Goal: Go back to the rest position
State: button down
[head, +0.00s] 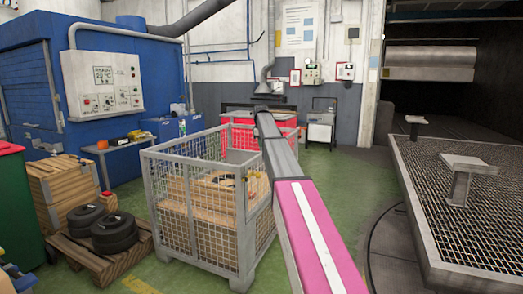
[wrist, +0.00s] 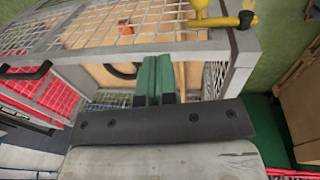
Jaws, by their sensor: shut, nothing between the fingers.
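My gripper (wrist: 155,62) shows in the wrist view as two green fingers pressed together, shut and empty. Behind the fingers is the grey wire-mesh crate (head: 188,262) with wood inside; the fingers appear near its top rail, and I cannot tell the exact gap. In the head view my pink and grey arm reaches forward across the crate's right side, with its far end in front of the red crate (head: 243,120). The fingers themselves are not clear in that view.
Black tyres (head: 114,232) lie on a wooden pallet at left. A mesh-topped turntable platform (head: 440,190) stands at right. Green floor between crate and platform is partly open.

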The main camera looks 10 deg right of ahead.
dwell(0.3)
jog(key=s+a+f+m, duration=0.3)
jog(key=s+f, duration=0.9)
jog(key=f, duration=0.2)
jog(key=s+a+f+m, duration=0.2)
jog(key=s+a+f, duration=0.1)
jog(key=s+f, duration=0.95)
jog(key=s+a+f+m, duration=0.1)
jog(key=s+f, duration=0.3)
jog(key=s, duration=0.4)
jog(key=s+a+f+m+g, duration=0.1)
jog(key=s+f+m, duration=0.2)
jog(key=s, duration=0.6)
jog(key=s+a+f+m, duration=0.1)
jog(key=s+f, duration=0.5)
jog(key=s, duration=0.3)
jog(key=shift+s+a+f+m+g+y, duration=0.15)
jog(key=shift+s+f+m+g+y, duration=0.05)
jog(key=shift+f+m+g+y, duration=0.2)
